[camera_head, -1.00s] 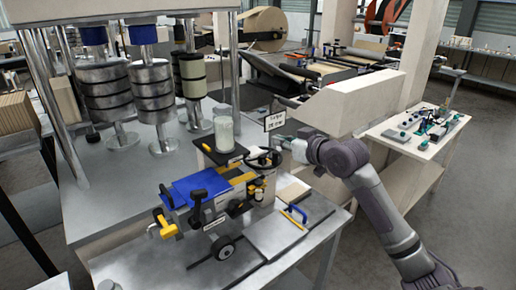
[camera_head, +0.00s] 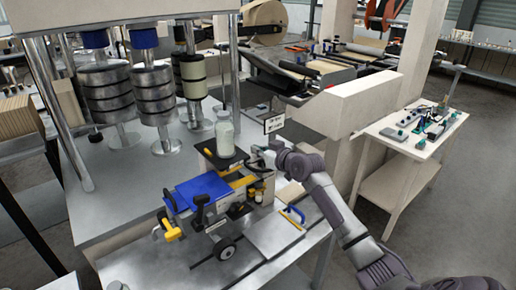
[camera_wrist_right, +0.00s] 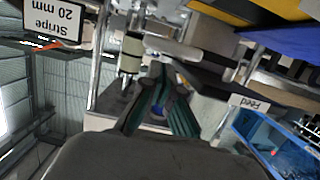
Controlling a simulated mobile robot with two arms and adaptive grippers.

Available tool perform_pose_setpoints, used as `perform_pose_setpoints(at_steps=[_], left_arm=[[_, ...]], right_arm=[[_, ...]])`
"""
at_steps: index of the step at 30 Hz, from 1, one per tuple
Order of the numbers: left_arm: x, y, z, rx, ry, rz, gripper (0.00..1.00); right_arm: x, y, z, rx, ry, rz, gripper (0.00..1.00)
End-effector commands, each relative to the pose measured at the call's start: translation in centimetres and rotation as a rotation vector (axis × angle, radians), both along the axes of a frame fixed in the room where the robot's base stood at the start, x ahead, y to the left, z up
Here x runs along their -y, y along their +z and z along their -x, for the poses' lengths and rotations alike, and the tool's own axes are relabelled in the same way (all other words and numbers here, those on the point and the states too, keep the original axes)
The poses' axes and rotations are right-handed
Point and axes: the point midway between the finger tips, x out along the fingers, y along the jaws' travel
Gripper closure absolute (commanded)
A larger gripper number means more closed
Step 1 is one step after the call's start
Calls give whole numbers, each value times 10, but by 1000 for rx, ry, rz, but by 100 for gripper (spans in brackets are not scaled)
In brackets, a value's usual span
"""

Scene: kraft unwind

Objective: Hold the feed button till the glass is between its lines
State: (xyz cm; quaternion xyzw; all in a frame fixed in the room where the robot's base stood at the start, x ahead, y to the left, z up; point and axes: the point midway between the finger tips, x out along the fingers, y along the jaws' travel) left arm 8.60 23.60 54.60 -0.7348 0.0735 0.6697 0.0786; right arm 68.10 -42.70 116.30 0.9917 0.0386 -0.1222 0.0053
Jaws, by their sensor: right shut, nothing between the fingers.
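The glass (camera_head: 224,139) is a pale, frosted upright cylinder on a dark plate of the blue and yellow machine (camera_head: 205,190). I cannot make out its lines. My right gripper (camera_head: 257,151) is just right of the glass, at the machine's back right, apart from the glass. In the right wrist view, the right gripper's green-grey fingers (camera_wrist_right: 160,72) are shut and empty. A label reading "Feed" (camera_wrist_right: 255,105) is on a dark part to their right. The feed button itself is not clear, and I cannot tell whether a fingertip touches it. My left gripper is not in view.
A sign (camera_head: 274,123) stands close behind the right gripper; it reads "Stripe 20 mm" in the wrist view (camera_wrist_right: 55,20). A blue-handled plate (camera_head: 280,230) lies in front. A side table (camera_head: 405,140) stands at right.

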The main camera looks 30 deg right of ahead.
Motion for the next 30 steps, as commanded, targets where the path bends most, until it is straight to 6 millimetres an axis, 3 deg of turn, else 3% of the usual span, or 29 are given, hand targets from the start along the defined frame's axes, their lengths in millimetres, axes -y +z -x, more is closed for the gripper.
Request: perform_pose_setpoints(at_steps=[14, 22, 30], left_arm=[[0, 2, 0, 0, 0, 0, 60], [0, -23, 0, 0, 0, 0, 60], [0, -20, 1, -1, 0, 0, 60]], right_arm=[[0, -9, 1, 0, -1, -1, 100], [0, -36, 0, -3, 0, 1, 100], [-1, -40, 1, -16, 3, -2, 100]])
